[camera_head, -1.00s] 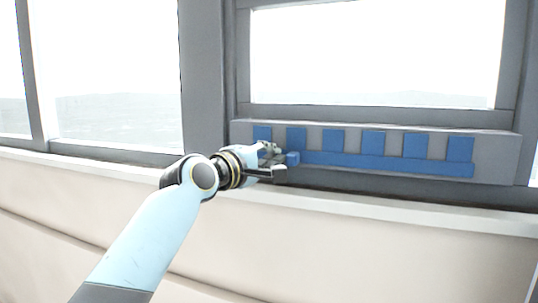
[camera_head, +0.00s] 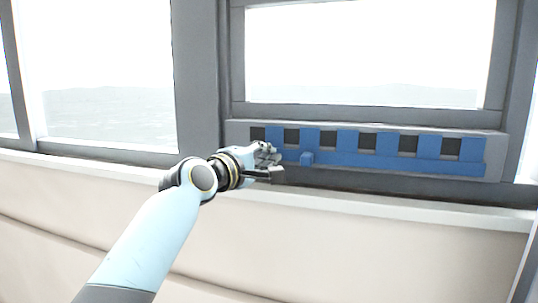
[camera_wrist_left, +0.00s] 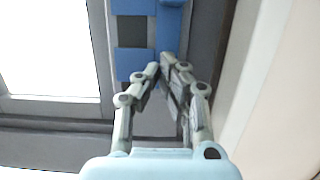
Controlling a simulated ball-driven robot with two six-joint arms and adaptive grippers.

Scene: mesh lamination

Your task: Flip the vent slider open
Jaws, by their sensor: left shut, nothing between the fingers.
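The vent slider (camera_head: 400,161) is a blue comb-like strip with upright tabs and a small blue knob (camera_head: 306,158) near its left end. It sits in a grey vent panel (camera_head: 240,136) below the window. Dark vent openings (camera_head: 368,141) show between the blue tabs. My left gripper (camera_head: 277,165) is at the panel's left end, just left of the knob, with a small gap between them. The left wrist view shows its fingertips (camera_wrist_left: 162,66) closed together and empty, near the blue strip (camera_wrist_left: 169,30). My right gripper is not in view.
A pale sill ledge (camera_head: 400,207) runs below the panel, with a cream wall (camera_head: 300,250) under it. A grey window frame (camera_head: 205,80) stands at the left, with window panes on both sides. The space in front of the panel's right part is clear.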

